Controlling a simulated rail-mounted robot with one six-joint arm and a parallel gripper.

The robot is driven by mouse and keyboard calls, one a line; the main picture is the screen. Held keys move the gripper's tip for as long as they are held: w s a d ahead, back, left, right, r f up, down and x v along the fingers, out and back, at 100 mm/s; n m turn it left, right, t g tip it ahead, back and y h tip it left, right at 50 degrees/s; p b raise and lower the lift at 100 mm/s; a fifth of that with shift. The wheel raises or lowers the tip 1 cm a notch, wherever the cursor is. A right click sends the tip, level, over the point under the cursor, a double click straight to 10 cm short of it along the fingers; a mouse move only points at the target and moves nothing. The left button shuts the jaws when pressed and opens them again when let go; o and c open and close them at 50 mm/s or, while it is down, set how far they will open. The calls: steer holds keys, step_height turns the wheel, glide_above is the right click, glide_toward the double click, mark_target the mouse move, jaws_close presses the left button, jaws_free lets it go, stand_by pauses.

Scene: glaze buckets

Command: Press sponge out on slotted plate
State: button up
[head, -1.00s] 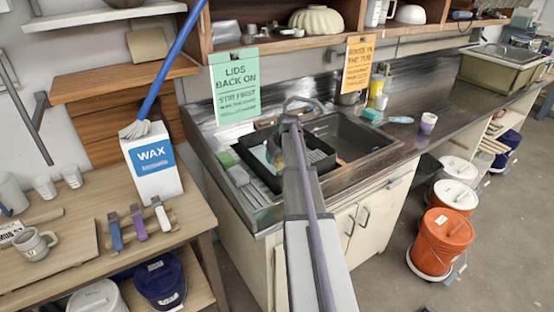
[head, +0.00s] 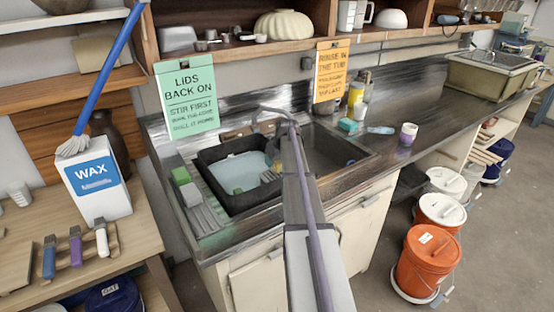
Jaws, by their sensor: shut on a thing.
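My gripper (head: 273,162) is at the far end of my arm, over the right side of a black tub (head: 215,157) in the sink. My arm hides much of it. It is shut on a small yellowish thing, apparently the sponge (head: 272,149), of which only a sliver shows. The tub holds pale bluish water (head: 238,172). A grey slotted plate (head: 208,218) lies on the metal drainboard left of the tub, apart from my gripper. Whether the sponge touches the tub or water cannot be told.
A dark sink basin (head: 335,150) is right of my arm. A green sign (head: 187,95) and an orange sign (head: 331,70) hang behind.

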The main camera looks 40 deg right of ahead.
steer(key=shift+f+b, duration=1.05)
steer(key=shift+f, duration=0.35)
steer(key=shift+f+b, duration=1.2)
stand_by(1.7)
stand_by(0.5)
step_height(320, 180, up, 7)
steer(key=p, duration=0.7)
steer(key=shift+r, duration=0.1)
steer(key=shift+d, duration=0.1)
